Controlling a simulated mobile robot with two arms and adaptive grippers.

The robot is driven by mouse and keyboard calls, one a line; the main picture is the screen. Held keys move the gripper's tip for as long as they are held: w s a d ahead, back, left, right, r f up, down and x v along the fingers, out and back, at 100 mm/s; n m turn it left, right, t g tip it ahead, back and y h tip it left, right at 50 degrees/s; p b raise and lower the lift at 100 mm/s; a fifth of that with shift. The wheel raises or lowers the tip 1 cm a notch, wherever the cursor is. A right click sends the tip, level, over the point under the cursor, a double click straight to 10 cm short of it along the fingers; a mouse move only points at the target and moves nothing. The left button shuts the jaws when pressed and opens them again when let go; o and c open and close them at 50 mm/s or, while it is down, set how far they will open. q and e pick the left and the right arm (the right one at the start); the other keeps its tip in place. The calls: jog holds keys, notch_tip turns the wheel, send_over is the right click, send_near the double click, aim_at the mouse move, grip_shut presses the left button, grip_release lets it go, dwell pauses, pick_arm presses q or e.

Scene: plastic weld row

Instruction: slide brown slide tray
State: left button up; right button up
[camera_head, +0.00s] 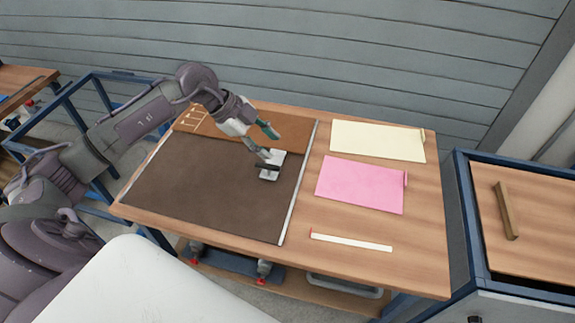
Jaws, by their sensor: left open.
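A dark brown flat panel (190,195) lies on the wooden table between two pale rails. It looks like the brown slide tray. A white plate with a dark bar-shaped handle (268,167) sits on its right part, close to the right rail. A lighter orange-brown strip (215,128) lies behind the panel, with pale line marks at its left end. My left gripper (267,143) is open and empty, its fingers just behind and above the handle. I cannot tell whether a fingertip touches the handle. My right gripper is not in view.
On the table's right half lie a cream sheet (375,140), a pink sheet (360,185) and a narrow white strip (350,242). A blue-framed cart (530,220) with a wooden bar (506,210) stands at the right. A grey slatted wall (350,50) is behind.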

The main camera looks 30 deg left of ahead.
aim_at(273, 166)
pick_arm(q)
jog(key=a+n+y, duration=0.2)
jog(key=a, duration=0.3)
jog(key=shift+m+g, duration=0.3)
jog(key=shift+g, duration=0.2)
jog(key=p+x, duration=0.1)
jog(key=x, duration=1.1)
jog(key=shift+d+f+p, duration=0.2)
jog(key=shift+f+p, duration=0.1)
jog(key=shift+p, duration=0.05)
jog(key=shift+d+f, duration=0.15)
jog(key=shift+f, duration=0.3)
jog(key=shift+w+f, duration=0.1)
grip_shut()
